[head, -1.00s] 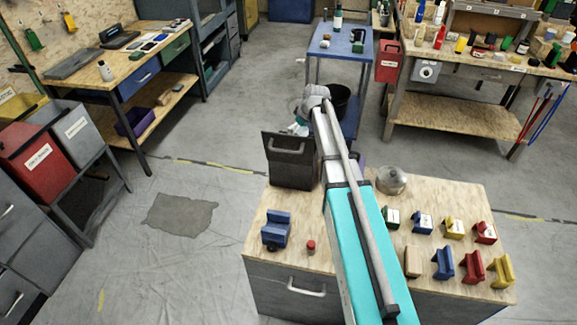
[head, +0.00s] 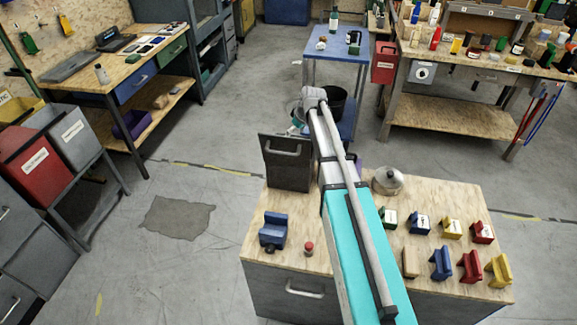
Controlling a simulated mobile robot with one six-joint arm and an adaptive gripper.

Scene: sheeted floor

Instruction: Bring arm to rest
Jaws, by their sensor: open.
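My arm, in turquoise and grey, reaches from the bottom of the head view up over the wooden-topped cabinet (head: 450,200). It ends in a rounded grey joint near the blue table. Small pale and turquoise parts show just left of and below that joint, partly hidden. I cannot make out my gripper's fingers or anything held in them.
A blue table (head: 338,48) stands behind. Open floor lies to the left.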

